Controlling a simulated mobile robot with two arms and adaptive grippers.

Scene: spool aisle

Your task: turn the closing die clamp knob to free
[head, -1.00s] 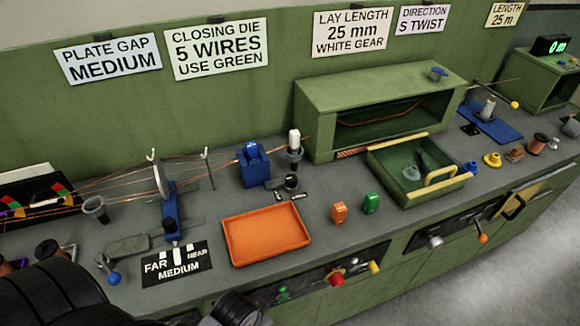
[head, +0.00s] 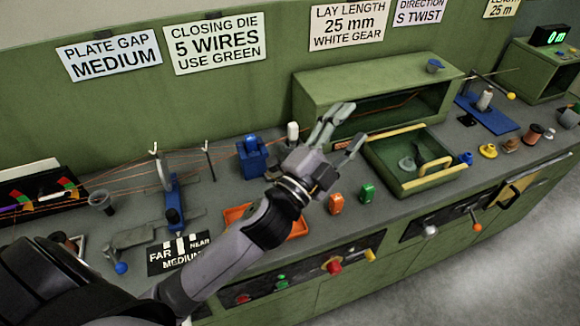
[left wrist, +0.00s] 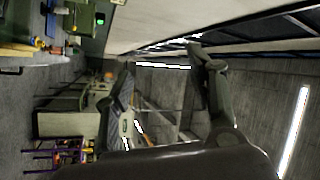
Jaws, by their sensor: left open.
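My left gripper (head: 348,128) is open and empty, raised above the bench in front of the blue die block (head: 252,156). Its fingers point up and right in the head view. The arm crosses the orange tray (head: 238,214) and hides most of it. A white-topped part (head: 292,131) stands just behind the gripper, its lower portion covered. I cannot make out the clamp knob; the gripper covers the bench beside the die block. In the left wrist view both fingers (left wrist: 160,62) are spread apart, with only room and ceiling beyond them. My right gripper is out of view.
Orange (head: 336,204) and green (head: 367,192) dies stand right of the gripper. Behind them are a green tray (head: 425,184) with yellow edges and an open green housing (head: 375,80). Thin wires run through a blue-based plate (head: 174,195) on the left.

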